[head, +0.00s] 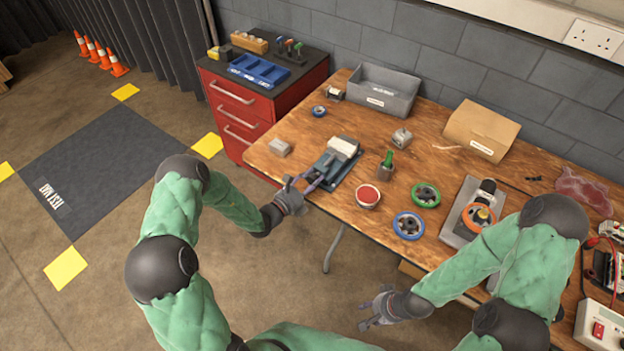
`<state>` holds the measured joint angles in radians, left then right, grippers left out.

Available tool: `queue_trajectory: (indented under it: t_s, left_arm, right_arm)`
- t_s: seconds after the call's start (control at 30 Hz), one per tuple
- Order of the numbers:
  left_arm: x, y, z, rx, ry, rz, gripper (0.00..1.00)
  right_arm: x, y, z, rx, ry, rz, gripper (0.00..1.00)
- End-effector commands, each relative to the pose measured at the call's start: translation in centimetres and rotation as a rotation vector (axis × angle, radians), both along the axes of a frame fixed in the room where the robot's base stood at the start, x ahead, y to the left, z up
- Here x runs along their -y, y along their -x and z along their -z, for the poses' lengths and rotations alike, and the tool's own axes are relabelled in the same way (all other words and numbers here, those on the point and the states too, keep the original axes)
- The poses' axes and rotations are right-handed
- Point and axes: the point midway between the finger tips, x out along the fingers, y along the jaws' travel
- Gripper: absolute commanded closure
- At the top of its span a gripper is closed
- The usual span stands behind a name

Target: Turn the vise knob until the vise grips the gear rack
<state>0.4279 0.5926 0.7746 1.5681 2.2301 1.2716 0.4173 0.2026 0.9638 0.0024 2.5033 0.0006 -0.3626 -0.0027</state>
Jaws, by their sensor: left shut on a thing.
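The vise (324,172) sits near the front edge of the wooden table, with a dark base and a pale block at its far end. A purple part shows at its near end. My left gripper (291,184) is at that near end, at the table's front edge, shut on the vise knob, which the fingers mostly hide. I cannot make out the gear rack clearly or tell whether the jaws touch it. My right gripper (366,312) is empty, fingers apart, below and in front of the table edge.
A grey bin (383,90) and a cardboard box (481,128) stand behind.

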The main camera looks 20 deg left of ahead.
Motion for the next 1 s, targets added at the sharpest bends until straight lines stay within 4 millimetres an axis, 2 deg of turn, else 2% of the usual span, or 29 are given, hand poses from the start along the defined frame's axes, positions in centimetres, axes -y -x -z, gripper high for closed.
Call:
queue_trajectory:
  t_s: [0.4,1.0]
  left_arm:
    - [0.1,0.1,0.0,0.118,-0.341,0.001,0.91]
    - [0.1,0.2,0.1,0.308,-0.867,0.001,0.91]
  right_arm:
    - [0.0,0.0,-1.8,0.000,0.000,0.000,0.60]
    - [0.0,0.0,-3.4,0.000,0.000,0.000,0.60]
